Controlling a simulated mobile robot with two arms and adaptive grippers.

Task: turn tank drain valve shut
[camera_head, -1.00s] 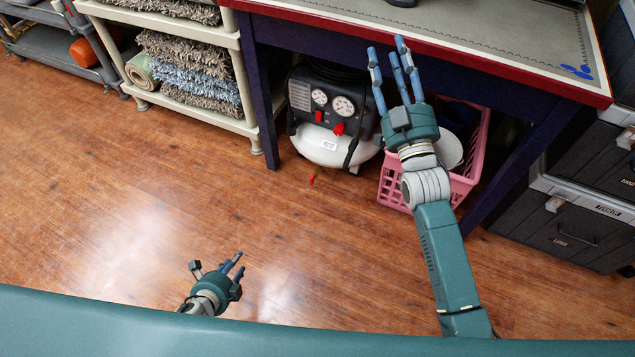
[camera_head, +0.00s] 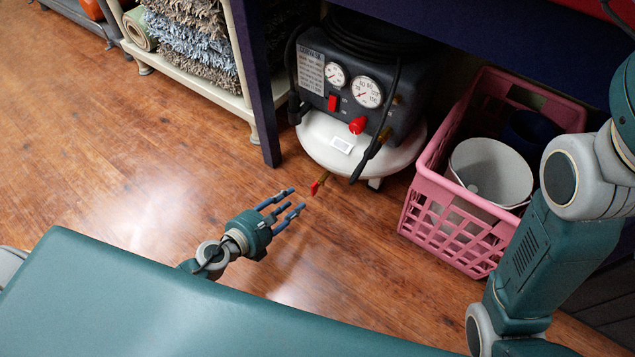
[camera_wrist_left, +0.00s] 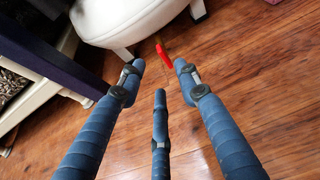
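The drain valve is a small red lever (camera_head: 316,187) on a brass stem low at the front of the air compressor's white tank (camera_head: 345,145), above the wood floor. In the left wrist view the red lever (camera_wrist_left: 163,56) lies just beyond the fingertips, near the right finger. My left gripper (camera_head: 286,208) is open and empty, its fingers spread and pointing at the lever, with a small gap between. My right arm (camera_head: 540,240) rises at the right, and its gripper is outside the picture.
A pink crate (camera_head: 440,237) with a white bucket (camera_head: 490,170) stands right of the compressor. A dark table leg (camera_head: 258,90) and a shelf with rugs (camera_head: 195,45) are to the left. The floor in front is clear.

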